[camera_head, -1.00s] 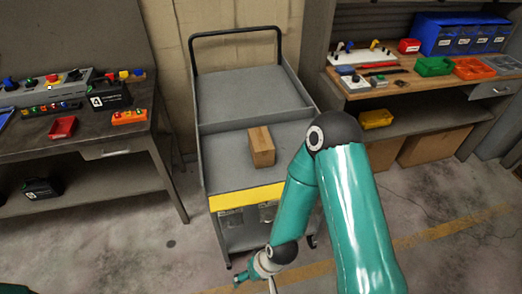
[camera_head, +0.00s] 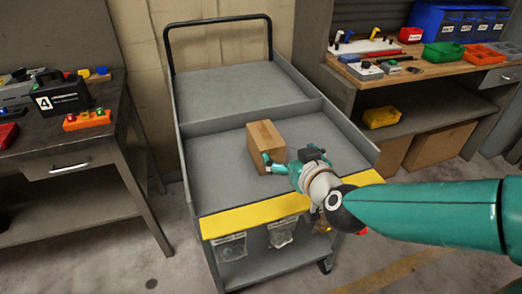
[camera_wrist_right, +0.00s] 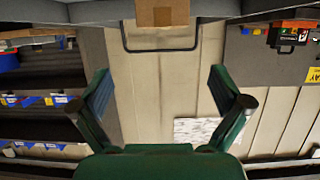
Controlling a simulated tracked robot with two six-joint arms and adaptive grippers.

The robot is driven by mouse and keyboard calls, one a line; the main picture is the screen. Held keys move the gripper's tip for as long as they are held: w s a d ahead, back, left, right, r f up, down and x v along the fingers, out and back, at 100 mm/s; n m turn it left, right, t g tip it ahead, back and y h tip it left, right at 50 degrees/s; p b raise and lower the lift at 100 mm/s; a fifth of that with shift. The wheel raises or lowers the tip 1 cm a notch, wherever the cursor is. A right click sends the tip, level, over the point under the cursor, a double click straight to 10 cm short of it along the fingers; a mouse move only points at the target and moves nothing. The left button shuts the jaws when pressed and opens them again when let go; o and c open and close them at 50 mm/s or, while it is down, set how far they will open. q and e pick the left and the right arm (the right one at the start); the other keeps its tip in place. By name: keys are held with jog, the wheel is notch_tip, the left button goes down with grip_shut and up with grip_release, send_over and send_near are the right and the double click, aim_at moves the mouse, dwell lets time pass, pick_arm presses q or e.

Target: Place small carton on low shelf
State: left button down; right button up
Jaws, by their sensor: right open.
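The small carton (camera_head: 265,143) is a brown box with a lighter tape strip. It stands upright on the cart's front tray in the head view. In the right wrist view the carton (camera_wrist_right: 162,12) shows at the top edge, beyond the fingers. My right gripper (camera_head: 291,160) is open and close to the carton's right front side; I cannot tell whether a finger touches it. In the right wrist view its two green fingers (camera_wrist_right: 168,100) are spread with nothing between them. The cart's lower shelf (camera_head: 265,262) is partly visible below the yellow edge. My left gripper is not in view.
The grey cart (camera_head: 225,170) has a divider and a black handle. A workbench (camera_head: 60,165) with a black case numbered 4 (camera_head: 62,97) stands left. Another bench (camera_head: 430,70) with bins stands right, with larger cartons (camera_head: 440,143) beneath. Bags hang below the yellow edge.

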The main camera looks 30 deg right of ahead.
aim_at(267, 137)
jog(key=x, duration=0.7)
jog(key=a+b+x, duration=0.1)
jog(key=x, duration=0.2)
jog(key=shift+w+d+f, duration=0.15)
jog(key=shift+w+f, duration=0.05)
jog(key=shift+w, duration=0.2)
jog(key=shift+d+x, duration=0.2)
jog(key=shift+x, duration=2.6)
jog(key=shift+s+f, duration=0.1)
jog(key=shift+s, duration=0.1)
jog(key=c, duration=1.7)
